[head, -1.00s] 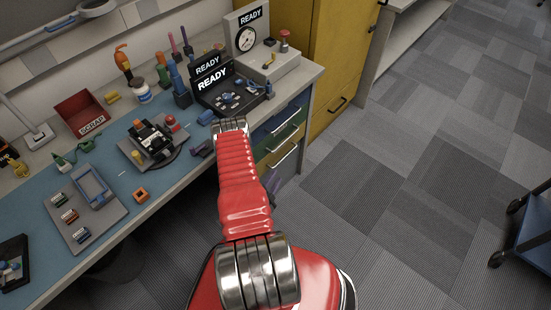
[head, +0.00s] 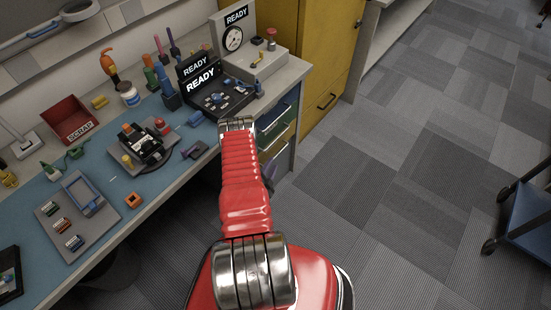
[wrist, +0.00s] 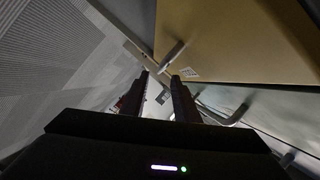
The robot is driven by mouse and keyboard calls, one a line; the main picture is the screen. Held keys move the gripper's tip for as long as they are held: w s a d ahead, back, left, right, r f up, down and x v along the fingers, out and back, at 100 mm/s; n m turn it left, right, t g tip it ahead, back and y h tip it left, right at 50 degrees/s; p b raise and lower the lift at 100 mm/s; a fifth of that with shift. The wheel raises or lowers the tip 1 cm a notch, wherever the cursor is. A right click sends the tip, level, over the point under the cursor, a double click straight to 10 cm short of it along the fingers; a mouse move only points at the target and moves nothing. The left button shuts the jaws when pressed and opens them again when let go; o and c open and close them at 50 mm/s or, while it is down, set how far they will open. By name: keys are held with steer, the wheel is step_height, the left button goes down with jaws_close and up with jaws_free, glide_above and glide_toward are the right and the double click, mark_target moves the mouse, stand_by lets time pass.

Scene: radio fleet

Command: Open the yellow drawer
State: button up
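The yellow drawer (head: 277,141) is in the drawer stack under the right end of the bench in the head view, partly hidden by my red arm. It looks closed, with a pale bar handle. In the wrist view a tan-yellow panel (wrist: 235,40), seemingly this drawer's front, fills the upper right. A metal handle (wrist: 172,54) sticks out near its edge, just beyond the fingertips. My gripper (wrist: 160,77) is open, its two dark fingers apart with nothing held between them. No contact with the handle shows.
A blue-fronted drawer (head: 276,113) is above in the stack. Another bar handle (wrist: 228,112) is close to the right finger. A tall yellow cabinet (head: 325,70) stands right of the bench. A blue cart (head: 530,220) is at far right. The carpet between is clear.

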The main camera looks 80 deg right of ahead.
steer(key=x, duration=0.6)
steer(key=shift+d, duration=0.1)
steer(key=shift+c, duration=0.3)
jaws_close()
steer(key=shift+f, duration=0.1)
